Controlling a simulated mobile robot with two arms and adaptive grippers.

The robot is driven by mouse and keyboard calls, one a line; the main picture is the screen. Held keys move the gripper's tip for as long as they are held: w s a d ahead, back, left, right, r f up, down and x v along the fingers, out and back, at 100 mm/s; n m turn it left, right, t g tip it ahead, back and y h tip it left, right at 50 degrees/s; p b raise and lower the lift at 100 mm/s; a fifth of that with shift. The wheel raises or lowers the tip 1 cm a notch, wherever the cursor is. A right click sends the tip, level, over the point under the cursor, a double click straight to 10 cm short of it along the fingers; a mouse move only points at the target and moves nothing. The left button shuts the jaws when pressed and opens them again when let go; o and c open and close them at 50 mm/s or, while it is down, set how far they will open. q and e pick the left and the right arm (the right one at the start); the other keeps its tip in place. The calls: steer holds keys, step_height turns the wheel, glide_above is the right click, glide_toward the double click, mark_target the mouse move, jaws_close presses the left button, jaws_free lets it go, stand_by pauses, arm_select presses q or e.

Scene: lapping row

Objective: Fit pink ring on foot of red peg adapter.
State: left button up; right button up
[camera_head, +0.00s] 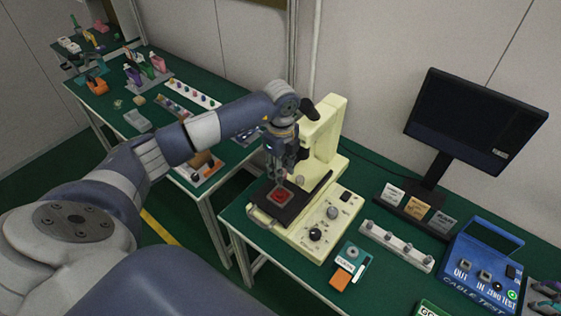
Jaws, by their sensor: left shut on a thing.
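My left gripper (280,181) points down over the dark stage (292,208) of a cream-coloured bench machine. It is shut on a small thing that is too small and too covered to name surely. A small red piece (281,196) shows directly below the fingertips, at the stage. I cannot tell whether it is the red peg adapter, or whether the fingers touch it. I cannot make out the pink ring. My right gripper is not in view.
The cream machine (328,222) has a tall column behind my gripper. To its right are a small teal device (352,256), a grey strip with several knobs (396,246), a monitor (475,115) and a blue tester box (484,262). Another green bench (108,92) stands left, across a gap.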

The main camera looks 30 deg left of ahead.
arm_select(q)
steer(key=shift+w+a+r+n, duration=0.2)
steer(key=shift+r+n, duration=0.05)
steer(key=shift+n, duration=0.65)
steer(key=shift+f+b, duration=0.35)
steer(key=shift+f, duration=0.25)
step_height(320, 180, down, 2)
steer(key=shift+f+b, duration=0.15)
steer(key=shift+b, duration=0.7)
steer(key=shift+f+b, duration=0.75)
steer(key=shift+f, duration=0.35)
